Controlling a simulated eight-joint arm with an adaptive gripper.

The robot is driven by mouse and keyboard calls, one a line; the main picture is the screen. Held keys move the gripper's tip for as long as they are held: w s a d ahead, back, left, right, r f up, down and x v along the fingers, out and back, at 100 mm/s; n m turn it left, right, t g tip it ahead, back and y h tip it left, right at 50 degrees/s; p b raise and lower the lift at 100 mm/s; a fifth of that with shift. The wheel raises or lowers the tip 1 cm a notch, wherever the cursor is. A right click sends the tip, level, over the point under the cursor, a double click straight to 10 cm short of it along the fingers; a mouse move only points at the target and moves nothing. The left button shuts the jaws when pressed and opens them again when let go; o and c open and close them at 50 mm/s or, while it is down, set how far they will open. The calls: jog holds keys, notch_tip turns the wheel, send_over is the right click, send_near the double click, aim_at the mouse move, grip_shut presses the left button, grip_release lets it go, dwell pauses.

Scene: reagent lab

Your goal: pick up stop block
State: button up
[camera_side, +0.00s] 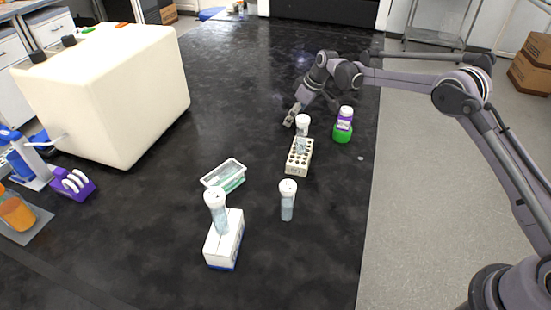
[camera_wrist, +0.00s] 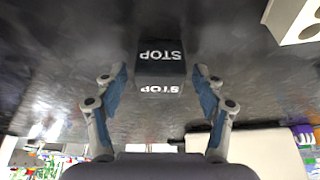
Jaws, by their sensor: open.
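The stop block (camera_wrist: 160,62) is a small black block with white "STOP" lettering on two faces. It is in the upper middle of the wrist view, lying on the dark bench. My gripper (camera_wrist: 160,78) is open, with one finger on each side of the block's place in the wrist view and no visible contact. In the side view my gripper (camera_side: 291,117) is low over the bench, behind the tube rack. I cannot make out the block there against the black surface.
A beige tube rack (camera_side: 299,163) with a white-capped tube stands near my gripper; its corner shows in the wrist view (camera_wrist: 284,18). A purple-and-white bottle (camera_side: 345,119) on a green base is to the right. A white tray (camera_side: 212,180) and white box (camera_side: 222,248) lie nearer.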

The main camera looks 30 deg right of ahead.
jog(key=c, duration=1.5)
jog(key=shift+o, duration=0.2)
jog(key=shift+r, duration=0.1)
